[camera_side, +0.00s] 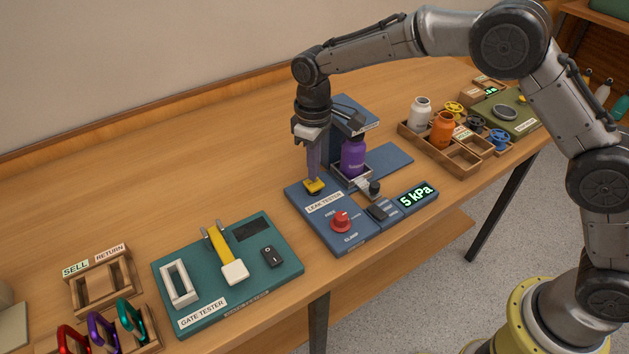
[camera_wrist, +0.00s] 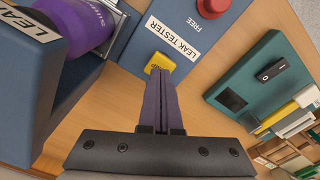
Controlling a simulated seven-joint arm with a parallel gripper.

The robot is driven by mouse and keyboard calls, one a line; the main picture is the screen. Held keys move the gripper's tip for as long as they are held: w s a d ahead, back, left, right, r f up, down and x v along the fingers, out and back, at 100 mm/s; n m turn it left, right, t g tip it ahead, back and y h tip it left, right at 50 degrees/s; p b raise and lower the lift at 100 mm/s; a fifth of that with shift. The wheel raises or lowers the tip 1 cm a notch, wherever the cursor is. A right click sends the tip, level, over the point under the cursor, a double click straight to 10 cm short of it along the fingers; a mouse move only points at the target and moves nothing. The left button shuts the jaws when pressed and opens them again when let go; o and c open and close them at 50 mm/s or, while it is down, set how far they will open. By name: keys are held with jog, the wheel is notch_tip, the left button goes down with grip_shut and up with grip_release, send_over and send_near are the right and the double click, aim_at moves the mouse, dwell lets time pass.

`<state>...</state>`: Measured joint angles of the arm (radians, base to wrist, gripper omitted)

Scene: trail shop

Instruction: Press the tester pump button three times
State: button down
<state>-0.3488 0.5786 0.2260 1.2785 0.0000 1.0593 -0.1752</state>
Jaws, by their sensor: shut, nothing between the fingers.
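The blue leak tester (camera_side: 318,221) stands on the bench with a purple bottle (camera_side: 353,158) clamped in its stand. Its yellow pump button (camera_side: 314,188) is at the back left corner of the panel. My gripper (camera_side: 313,177) is shut and empty, pointing down, with its fingertips at the yellow button. In the wrist view the closed fingertips (camera_wrist: 158,72) overlap the near edge of the yellow button (camera_wrist: 160,62). I cannot tell whether they touch it or are just above. The display (camera_side: 416,195) reads 5 kPa.
A red knob (camera_side: 341,220) is on the tester panel near its front. The green gate tester (camera_side: 195,312) lies to the left. A wooden tray (camera_side: 462,160) with a white and an orange bottle is to the right. Bare bench lies behind the testers.

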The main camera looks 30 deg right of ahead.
aim_at(314, 184)
jog(key=shift+r, duration=2.5)
jog(key=shift+f, duration=2.5)
jog(key=shift+f, duration=0.1)
jog(key=shift+f, duration=1.25)
